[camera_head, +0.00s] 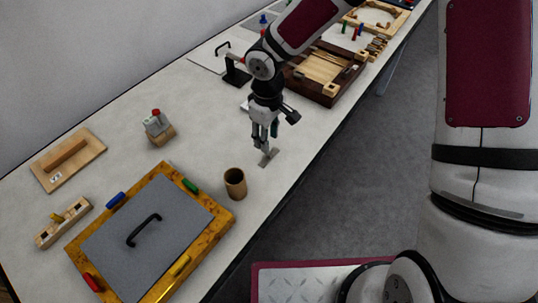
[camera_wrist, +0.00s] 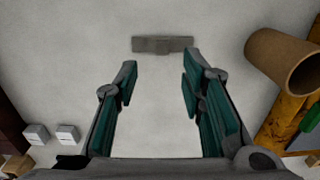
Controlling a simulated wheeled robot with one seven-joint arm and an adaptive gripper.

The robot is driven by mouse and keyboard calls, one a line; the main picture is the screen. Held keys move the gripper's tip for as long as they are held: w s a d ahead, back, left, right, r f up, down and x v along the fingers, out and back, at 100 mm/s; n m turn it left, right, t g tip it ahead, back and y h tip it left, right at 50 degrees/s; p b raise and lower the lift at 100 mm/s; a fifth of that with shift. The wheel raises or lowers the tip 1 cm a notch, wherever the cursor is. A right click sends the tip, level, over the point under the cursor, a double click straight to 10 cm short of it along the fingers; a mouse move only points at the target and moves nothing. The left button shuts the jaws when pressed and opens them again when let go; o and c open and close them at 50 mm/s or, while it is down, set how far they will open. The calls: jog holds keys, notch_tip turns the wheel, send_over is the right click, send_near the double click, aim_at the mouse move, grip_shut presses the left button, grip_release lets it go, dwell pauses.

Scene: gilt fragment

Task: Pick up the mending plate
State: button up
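The mending plate (camera_head: 268,157) is a small flat grey metal strip lying on the pale worktop. In the wrist view the plate (camera_wrist: 162,45) lies crosswise beyond my fingertips. My gripper (camera_head: 264,143) points down just above the plate in the head view. In the wrist view my gripper (camera_wrist: 158,80) has its two teal-padded fingers spread wide apart with nothing between them. The plate is in line with the gap between the fingers, and no contact with it shows.
A brown cup (camera_head: 235,183) stands close to the plate, and to the right in the wrist view (camera_wrist: 280,60). A yellow-framed grey board (camera_head: 150,235) lies nearby. A dark wooden tray (camera_head: 325,72) sits behind my gripper. The worktop's front edge is near the plate.

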aim_at(269, 155)
jog(key=shift+s+f+p, duration=0.15)
jog(key=shift+f+p, duration=0.35)
jog(key=shift+f, duration=2.3)
jog(key=shift+c, duration=0.6)
grip_shut()
